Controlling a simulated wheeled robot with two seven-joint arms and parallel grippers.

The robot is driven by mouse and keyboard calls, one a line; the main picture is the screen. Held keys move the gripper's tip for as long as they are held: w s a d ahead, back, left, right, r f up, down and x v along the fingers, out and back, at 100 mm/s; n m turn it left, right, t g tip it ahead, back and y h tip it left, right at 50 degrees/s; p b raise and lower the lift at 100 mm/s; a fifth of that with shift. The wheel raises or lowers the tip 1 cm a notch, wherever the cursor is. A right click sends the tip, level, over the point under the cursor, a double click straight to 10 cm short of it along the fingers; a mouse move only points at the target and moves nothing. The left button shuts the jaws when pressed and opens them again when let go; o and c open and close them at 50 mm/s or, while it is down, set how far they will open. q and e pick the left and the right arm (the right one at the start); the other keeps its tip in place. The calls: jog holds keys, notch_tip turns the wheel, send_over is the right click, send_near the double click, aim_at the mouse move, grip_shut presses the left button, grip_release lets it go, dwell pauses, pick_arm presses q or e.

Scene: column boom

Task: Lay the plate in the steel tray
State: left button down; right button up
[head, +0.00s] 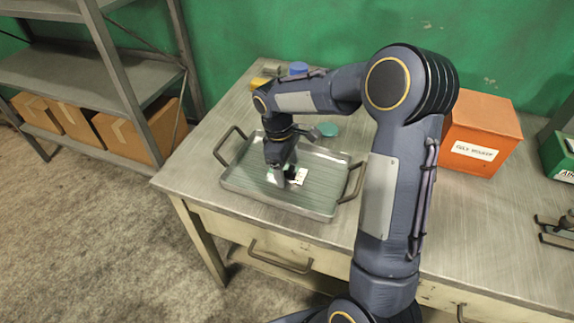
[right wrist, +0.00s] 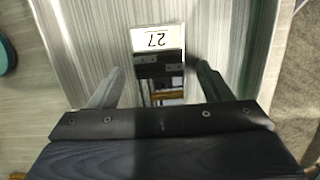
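The plate (right wrist: 158,40) is small and shiny, with a white end marked 27 and a darker mirror-like part. It appears to lie flat on the ribbed floor of the steel tray (head: 241,181), near the tray's middle. My right gripper points down into the tray. In the right wrist view its two fingers (right wrist: 160,85) stand apart, with a gap on each side of the plate. The plate's near end is hidden behind the gripper body. My left gripper is not in view.
The tray has a raised rim and two side handles (head: 230,146). A teal round thing (head: 328,129), a blue one (head: 298,68) and a yellow one (head: 260,84) stand behind it. An orange box (head: 480,134) stands to the right. The bench's left corner is clear.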

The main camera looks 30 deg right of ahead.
notch_tip(320, 180, up, 12)
jog(key=w+a+p, duration=0.1)
jog(key=s+a+r+m+t+y, duration=0.1)
jog(key=s+m+t+y, duration=0.1)
jog(key=s, duration=0.5)
jog(key=s+r+m+t+y, duration=0.1)
jog(key=s+r+m+t, duration=0.15)
jog(key=s, duration=0.45)
jog(key=s+a+f+m+t+y, duration=0.2)
jog(key=s+a+f+m, duration=0.3)
jog(key=s, duration=0.4)
jog(key=shift+s, duration=0.35)
